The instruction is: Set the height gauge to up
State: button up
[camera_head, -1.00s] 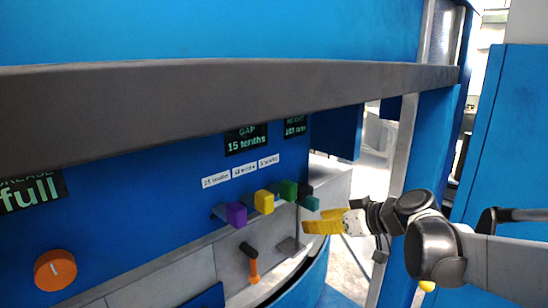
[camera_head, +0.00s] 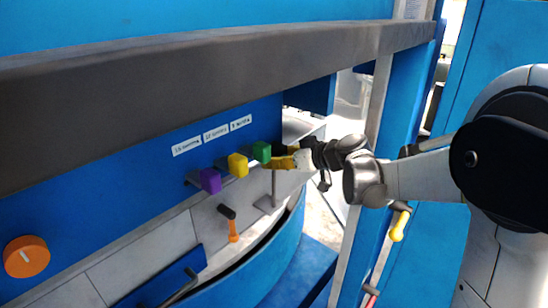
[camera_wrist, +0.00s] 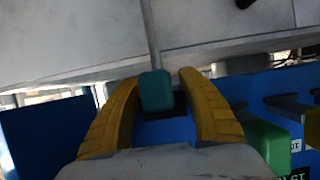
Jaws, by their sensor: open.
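My gripper (camera_wrist: 158,82) is open, with its curved yellow fingers on either side of a teal block (camera_wrist: 156,93) in the wrist view. No firm contact shows; narrow gaps remain at both sides. I take this teal block as the height gauge's handle, but no label on it is readable. In the head view my gripper (camera_head: 280,161) is at the right end of the handle row and hides the teal block. The green handle (camera_head: 261,151) is just left of the fingers; it also shows at the lower right of the wrist view (camera_wrist: 267,146).
A yellow handle (camera_head: 238,165) and a purple handle (camera_head: 210,180) continue the row leftward. A thin grey post (camera_head: 274,187) stands below the gripper. An orange-stemmed lever (camera_head: 233,229) and an orange dial (camera_head: 26,256) are further left. A grey beam (camera_head: 200,80) crosses above.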

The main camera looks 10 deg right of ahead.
aim_at(268, 122)
jog(key=shift+s, duration=0.1)
grip_shut()
notch_tip(268, 122, up, 11)
jog(key=p, duration=0.5)
jog(key=shift+r, duration=0.1)
grip_release()
